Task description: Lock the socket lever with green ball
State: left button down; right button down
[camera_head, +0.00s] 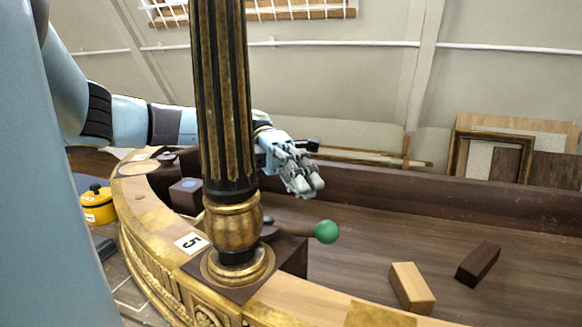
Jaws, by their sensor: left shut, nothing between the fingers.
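The lever's green ball (326,231) sticks out to the right on a thin dark arm (295,224) from a dark socket block (294,257). The fluted column (224,95) with its gilt foot stands in front and hides part of the socket and lever. My left gripper (308,190) is shut and empty, above the ball and slightly to its left, apart from it. My left arm passes behind the column. My right gripper does not show.
A light wooden block (411,287) and a dark block (478,263) lie on the brown surface to the right. A yellow pot (98,204) stands at the left.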

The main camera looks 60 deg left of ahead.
pick_arm(q)
jog(key=shift+w+a+r, duration=0.1)
jog(key=shift+a+r, duration=0.1)
jog(key=shift+a, duration=0.7)
jog(key=shift+s+a+r, duration=0.1)
jog(key=shift+a+r, duration=0.05)
jog(key=shift+a, duration=0.75)
jog(key=shift+w+a+r, duration=0.1)
jog(key=shift+a+r, duration=0.1)
jog(key=shift+a, duration=0.7)
